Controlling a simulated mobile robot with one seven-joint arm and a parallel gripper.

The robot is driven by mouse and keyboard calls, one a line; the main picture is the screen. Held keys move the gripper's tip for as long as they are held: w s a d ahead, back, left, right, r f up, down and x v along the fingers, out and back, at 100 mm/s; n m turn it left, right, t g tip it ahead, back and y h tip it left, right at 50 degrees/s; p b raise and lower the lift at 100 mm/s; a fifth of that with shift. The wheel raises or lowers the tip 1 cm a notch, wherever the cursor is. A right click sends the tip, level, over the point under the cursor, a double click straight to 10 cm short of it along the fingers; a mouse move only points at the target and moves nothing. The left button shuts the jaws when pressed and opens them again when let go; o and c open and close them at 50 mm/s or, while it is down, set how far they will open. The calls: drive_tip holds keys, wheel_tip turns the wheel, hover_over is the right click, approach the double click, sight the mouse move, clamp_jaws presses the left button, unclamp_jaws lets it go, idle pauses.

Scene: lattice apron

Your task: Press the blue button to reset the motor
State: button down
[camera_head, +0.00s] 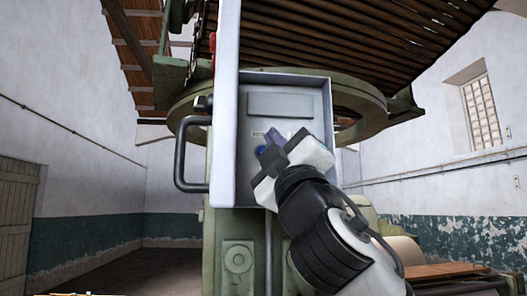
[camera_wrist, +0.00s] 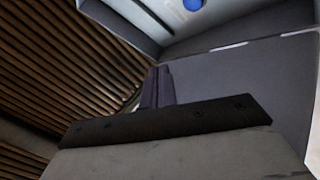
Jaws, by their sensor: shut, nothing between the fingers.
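The blue button (camera_head: 262,149) is on the grey face of a control panel (camera_head: 285,82) and is partly covered by my gripper in the head view. In the wrist view the round blue button (camera_wrist: 193,4) shows at the top edge, above and to the right of the fingertips, with a visible gap in the picture. My gripper (camera_head: 274,138) is shut and empty in front of the panel's lower half. Its closed fingers (camera_wrist: 158,86) also show in the wrist view. I cannot tell whether the fingertips touch the panel.
A pale box side or door (camera_head: 226,110) stands up along the panel's left. A dark handle (camera_head: 181,155) juts out beside it. The green machine (camera_head: 237,250) rises behind, with a slatted wooden structure (camera_head: 330,35) above. Open floor (camera_head: 130,270) shows at the lower left.

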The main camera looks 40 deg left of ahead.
drive_tip(key=w+a, duration=0.5)
drive_tip(key=a, duration=0.1)
drive_tip(key=shift+w+a+p, duration=0.15)
drive_tip(key=shift+w+p, duration=0.05)
drive_tip(key=shift+p, duration=0.2)
idle(1.8)
drive_tip(key=shift+w+a, duration=0.3)
drive_tip(key=shift+w+a, duration=0.3)
drive_tip(key=shift+a, duration=0.1)
idle(0.8)
idle(0.4)
drive_tip(key=shift+s+d, duration=0.55)
drive_tip(key=shift+d, duration=0.15)
drive_tip(key=shift+s+d+b, duration=0.7)
drive_tip(key=shift+s+d, duration=0.95)
drive_tip(key=shift+d, duration=0.25)
